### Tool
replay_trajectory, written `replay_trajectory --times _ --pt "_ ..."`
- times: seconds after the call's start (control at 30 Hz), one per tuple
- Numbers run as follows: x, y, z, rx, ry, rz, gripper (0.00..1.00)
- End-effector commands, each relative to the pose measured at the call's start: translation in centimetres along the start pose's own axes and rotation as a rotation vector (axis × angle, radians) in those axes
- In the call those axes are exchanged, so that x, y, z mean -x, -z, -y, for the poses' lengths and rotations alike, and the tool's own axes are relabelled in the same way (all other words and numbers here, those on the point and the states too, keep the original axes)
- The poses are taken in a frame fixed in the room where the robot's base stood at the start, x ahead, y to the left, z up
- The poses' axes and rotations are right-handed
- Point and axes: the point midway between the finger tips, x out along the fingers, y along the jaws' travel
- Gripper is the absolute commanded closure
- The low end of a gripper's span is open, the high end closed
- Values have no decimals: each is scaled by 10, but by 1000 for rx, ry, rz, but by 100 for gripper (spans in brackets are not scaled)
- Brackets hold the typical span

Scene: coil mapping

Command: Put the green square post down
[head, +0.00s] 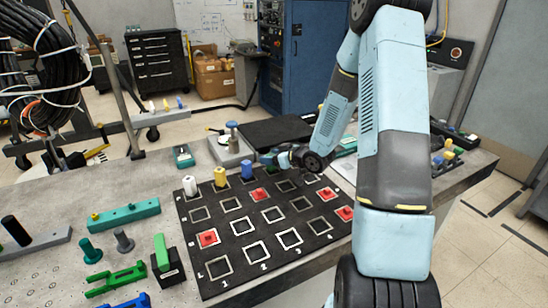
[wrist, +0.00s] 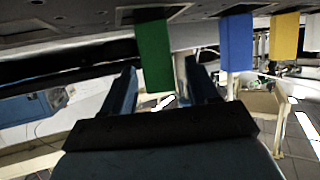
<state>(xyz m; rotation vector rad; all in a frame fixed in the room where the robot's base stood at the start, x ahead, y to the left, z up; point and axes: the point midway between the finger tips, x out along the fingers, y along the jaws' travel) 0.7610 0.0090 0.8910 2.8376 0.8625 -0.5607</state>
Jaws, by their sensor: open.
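The green square post (wrist: 155,55) stands upright on the board in the wrist view, which is upside down. My gripper (wrist: 162,66) is open, with one finger on each side of the post; the left finger looks closer to it. I cannot tell whether either finger touches it. In the head view, my gripper (head: 272,160) is at the board's back row, just right of the blue post (head: 247,169), and the green post is hidden there. The black board (head: 245,213) has white-outlined squares, some filled red.
The yellow post (head: 220,177) and white post (head: 190,186) stand left of the blue one. A green block (head: 160,246) sits in a black holder at front left. A grey block with a knob (head: 231,145) is behind the row. Several board squares are empty.

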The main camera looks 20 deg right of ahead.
Motion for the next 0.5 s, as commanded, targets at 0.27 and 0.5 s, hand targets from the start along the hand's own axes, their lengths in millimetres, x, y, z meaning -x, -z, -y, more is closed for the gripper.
replay_trajectory --times 0.27,0.5 --pt "11 2 -2 0 -3 0 41" --pt "54 2 -2 0 -5 0 41"
